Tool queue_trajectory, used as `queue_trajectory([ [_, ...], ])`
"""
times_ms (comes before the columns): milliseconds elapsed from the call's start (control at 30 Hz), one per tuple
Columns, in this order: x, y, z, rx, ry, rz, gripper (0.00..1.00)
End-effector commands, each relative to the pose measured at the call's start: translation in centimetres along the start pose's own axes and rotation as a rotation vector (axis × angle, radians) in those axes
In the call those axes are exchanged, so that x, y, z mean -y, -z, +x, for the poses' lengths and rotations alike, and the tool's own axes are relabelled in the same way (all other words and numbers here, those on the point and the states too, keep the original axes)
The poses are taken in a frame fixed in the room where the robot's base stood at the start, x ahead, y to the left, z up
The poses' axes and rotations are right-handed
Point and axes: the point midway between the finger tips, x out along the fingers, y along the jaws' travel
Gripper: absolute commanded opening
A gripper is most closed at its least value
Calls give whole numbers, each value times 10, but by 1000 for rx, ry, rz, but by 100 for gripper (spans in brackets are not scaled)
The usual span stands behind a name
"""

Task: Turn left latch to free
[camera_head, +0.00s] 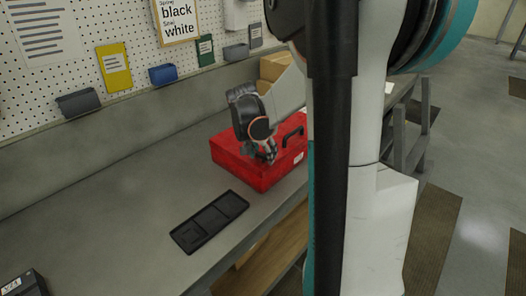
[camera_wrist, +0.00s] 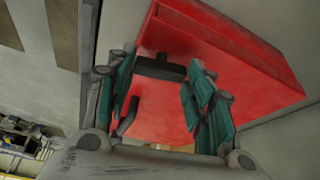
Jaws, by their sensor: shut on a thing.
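The red case (camera_head: 240,167) lies on the workbench, and its red surface (camera_wrist: 235,50) fills much of the wrist view. My gripper (camera_head: 269,157) is at the lid of the case, on the side facing the bench front. In the wrist view my gripper (camera_wrist: 165,82) has its two teal-padded fingers on either side of a small dark piece, the left latch (camera_wrist: 160,68). The fingers are shut on it. In the head view the latch is hidden by the gripper. A black handle (camera_head: 293,134) stands up from the case, right of the gripper.
A black compartment tray (camera_head: 210,221) lies on the grey bench (camera_head: 130,215) in front of the case. Cardboard boxes (camera_head: 274,66) stand behind it. A pegboard wall (camera_head: 85,45) with bins runs along the back.

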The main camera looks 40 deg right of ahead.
Motion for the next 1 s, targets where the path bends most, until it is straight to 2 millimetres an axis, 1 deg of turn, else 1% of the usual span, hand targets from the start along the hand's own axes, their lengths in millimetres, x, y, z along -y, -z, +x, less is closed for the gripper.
queue_trajectory([
  [200, 2, -1, 0, 2, -48, 118, 24],
  [400, 2, 0, 0, 1, -75, 181, 24],
  [967, 2, 0, 0, 2, -86, 209, 24],
  [1000, 2, 0, 0, 2, -86, 209, 53],
])
